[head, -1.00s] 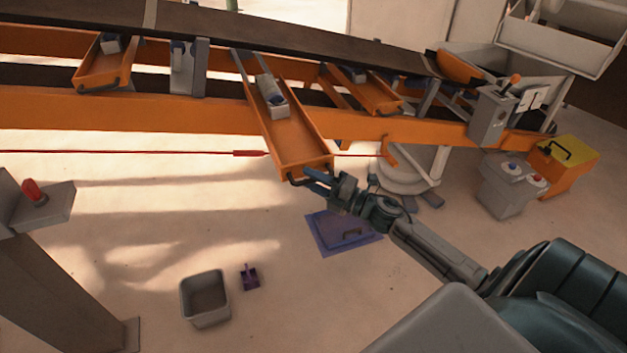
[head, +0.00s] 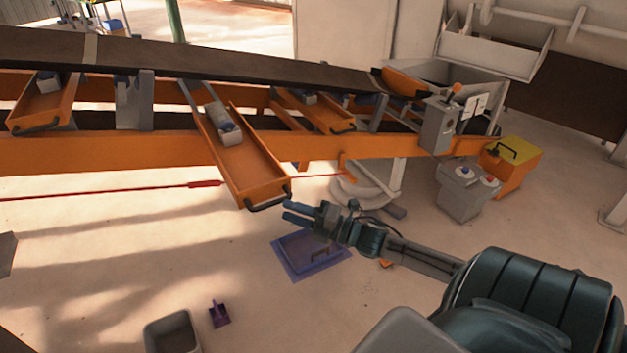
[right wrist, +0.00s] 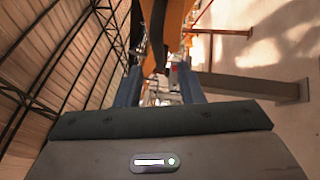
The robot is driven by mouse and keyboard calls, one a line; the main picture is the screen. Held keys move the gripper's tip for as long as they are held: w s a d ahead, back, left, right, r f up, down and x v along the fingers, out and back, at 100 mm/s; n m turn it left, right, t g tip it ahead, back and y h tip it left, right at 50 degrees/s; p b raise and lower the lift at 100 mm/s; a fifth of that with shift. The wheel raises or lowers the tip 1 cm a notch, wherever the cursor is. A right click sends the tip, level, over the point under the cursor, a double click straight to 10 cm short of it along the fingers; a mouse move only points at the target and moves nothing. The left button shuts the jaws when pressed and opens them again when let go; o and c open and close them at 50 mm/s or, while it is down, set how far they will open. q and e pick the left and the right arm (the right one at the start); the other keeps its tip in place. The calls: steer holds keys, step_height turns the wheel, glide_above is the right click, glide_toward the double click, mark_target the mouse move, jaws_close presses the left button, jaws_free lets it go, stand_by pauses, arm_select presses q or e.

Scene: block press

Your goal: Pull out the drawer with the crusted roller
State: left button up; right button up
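The middle orange drawer (head: 240,165) is pulled out from under the conveyor, toward me. It carries a grey roller (head: 222,122); crust on it is too small to make out. The drawer's dark handle (head: 266,203) is on its front end. My right gripper (head: 287,209) is just right of and near the handle, with a small gap visible. Its two blue fingers are apart and empty, and they also show spread in the right wrist view (right wrist: 160,88). My left gripper is not in view.
Other orange drawers, left (head: 45,105) and right (head: 318,112), sit under the conveyor belt (head: 200,62). A grey button box (head: 465,188) and yellow-topped box (head: 512,165) stand right. A purple mat (head: 295,262), dustpan (head: 219,314) and grey bin (head: 172,332) are on the floor.

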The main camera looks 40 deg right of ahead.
steer(key=shift+p+v, duration=0.8)
steer(key=shift+v, duration=1.65)
steer(key=shift+f, duration=0.1)
